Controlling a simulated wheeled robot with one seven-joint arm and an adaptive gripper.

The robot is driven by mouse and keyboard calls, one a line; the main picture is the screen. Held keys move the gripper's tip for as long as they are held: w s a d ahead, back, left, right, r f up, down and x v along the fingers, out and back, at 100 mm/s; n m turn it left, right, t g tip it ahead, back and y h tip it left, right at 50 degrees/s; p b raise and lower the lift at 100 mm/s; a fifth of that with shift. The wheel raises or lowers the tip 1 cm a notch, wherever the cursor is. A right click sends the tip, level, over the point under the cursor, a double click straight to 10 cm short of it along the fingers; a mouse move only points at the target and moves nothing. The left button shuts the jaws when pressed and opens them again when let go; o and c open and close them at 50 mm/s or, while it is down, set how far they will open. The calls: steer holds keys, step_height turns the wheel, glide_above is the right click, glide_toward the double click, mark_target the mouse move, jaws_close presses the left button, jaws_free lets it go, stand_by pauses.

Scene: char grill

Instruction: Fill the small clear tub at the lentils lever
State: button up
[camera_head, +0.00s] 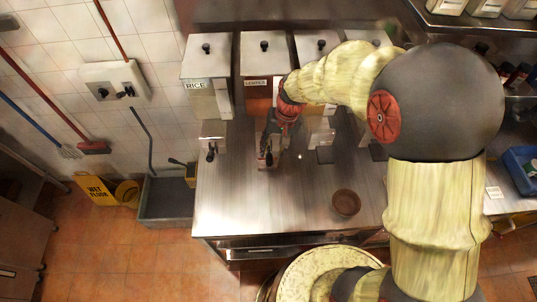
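My gripper (268,158) is in front of the second dispenser (263,92) from the left, close to its lower front where a lever would be. That dispenser has an orange-brown content and a small label, probably "LENTILS", though the letters are tiny. My gripper's fingers point down toward the steel counter and look dark and small, so I cannot tell if they are open or shut. I cannot make out a small clear tub; it may be hidden at my gripper. The lever is not clearly visible behind my gripper.
A dispenser labelled RICE (208,85) stands to the left, with a dark lever (211,152). More dispensers stand to the right, partly behind my arm. A brown bowl (346,203) sits on the steel counter (270,210). The counter's front middle is clear. A yellow wet-floor sign (100,191) lies left.

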mark_target(270, 157)
steer(key=f, duration=0.2)
steer(key=a+f, duration=0.1)
steer(key=f, duration=0.2)
steer(key=shift+w, duration=0.1)
steer(key=c, duration=0.3)
jaws_close()
steer(key=shift+r, duration=0.1)
stand_by(0.5)
